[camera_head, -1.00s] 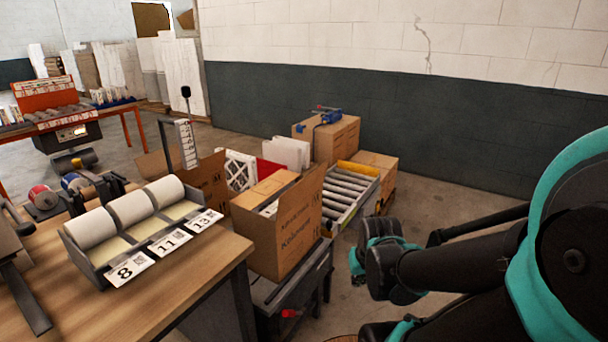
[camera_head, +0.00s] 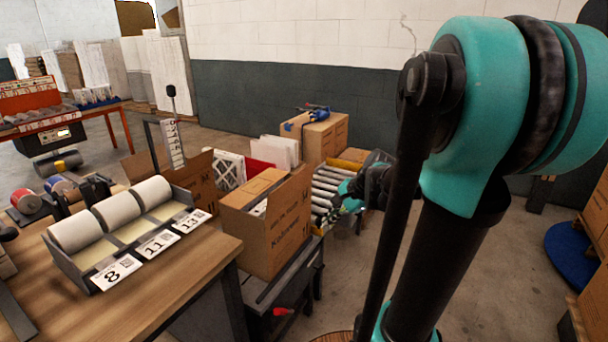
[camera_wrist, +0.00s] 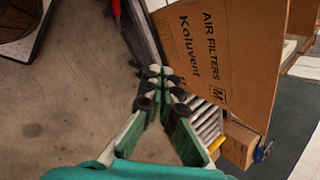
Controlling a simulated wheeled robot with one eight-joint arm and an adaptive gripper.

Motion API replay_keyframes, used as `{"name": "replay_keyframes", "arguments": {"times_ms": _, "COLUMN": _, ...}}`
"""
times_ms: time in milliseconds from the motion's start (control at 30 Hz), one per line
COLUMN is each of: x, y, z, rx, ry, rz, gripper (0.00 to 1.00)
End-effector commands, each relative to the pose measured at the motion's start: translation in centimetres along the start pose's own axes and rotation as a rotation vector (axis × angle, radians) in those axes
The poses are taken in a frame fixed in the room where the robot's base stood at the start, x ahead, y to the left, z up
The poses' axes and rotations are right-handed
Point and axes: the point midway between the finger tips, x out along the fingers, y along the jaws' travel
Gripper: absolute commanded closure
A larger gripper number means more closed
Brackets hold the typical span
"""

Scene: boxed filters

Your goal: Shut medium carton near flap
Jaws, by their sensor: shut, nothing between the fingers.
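The medium carton (camera_head: 262,243) is a brown box with printed lettering on the dark stand beside the wooden table. One of its flaps (camera_head: 290,205) stands upright on the right side, with "Koluvent" and "AIR FILTERS" print in the wrist view (camera_wrist: 225,50). The far top flap (camera_head: 255,187) looks folded over, and something white shows in the gap between. My gripper (camera_head: 340,205) is right of the carton, over the roller conveyor, partly blurred into the arm. In the wrist view my gripper's fingertips (camera_wrist: 160,85) are together and empty, apart from the lettered panel.
A roller conveyor (camera_head: 325,187) runs behind the carton. Another open carton (camera_head: 195,182) and white framed filters (camera_head: 231,168) stand to the left. A closed box with a blue tool (camera_head: 316,117) stands farther back. A label roll dispenser (camera_head: 92,258) sits on the table.

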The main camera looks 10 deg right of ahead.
Motion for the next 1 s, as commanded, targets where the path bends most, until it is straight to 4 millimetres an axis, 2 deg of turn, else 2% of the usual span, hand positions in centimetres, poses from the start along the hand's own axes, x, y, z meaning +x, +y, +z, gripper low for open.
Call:
{"name": "replay_keyframes", "arguments": {"times_ms": 33, "x": -0.7, "y": -2.5, "z": -1.1, "rx": 0.153, "ry": -0.042, "rz": -0.035, "gripper": 1.0}}
{"name": "replay_keyframes", "arguments": {"times_ms": 100, "x": -1.6, "y": -5.6, "z": -2.2, "rx": 0.365, "ry": -0.112, "rz": -0.076, "gripper": 1.0}}
{"name": "replay_keyframes", "arguments": {"times_ms": 200, "x": -3.0, "y": -9.3, "z": -3.8, "rx": 0.628, "ry": -0.211, "rz": -0.117, "gripper": 1.0}}
{"name": "replay_keyframes", "arguments": {"times_ms": 333, "x": -4.7, "y": -12.7, "z": -5.5, "rx": 0.865, "ry": -0.316, "rz": -0.141, "gripper": 1.0}}
{"name": "replay_keyframes", "arguments": {"times_ms": 500, "x": -5.6, "y": -14.5, "z": -6.5, "rx": 0.998, "ry": -0.381, "rz": -0.148, "gripper": 1.0}}
{"name": "replay_keyframes", "arguments": {"times_ms": 633, "x": -4.9, "y": -14.9, "z": -6.3, "rx": 1.009, "ry": -0.388, "rz": -0.147, "gripper": 1.0}}
{"name": "replay_keyframes", "arguments": {"times_ms": 767, "x": -3.0, "y": -15.4, "z": -5.8, "rx": 1.006, "ry": -0.387, "rz": -0.146, "gripper": 1.0}}
{"name": "replay_keyframes", "arguments": {"times_ms": 1000, "x": 1.4, "y": -16.8, "z": -4.6, "rx": 1.004, "ry": -0.386, "rz": -0.145, "gripper": 1.0}}
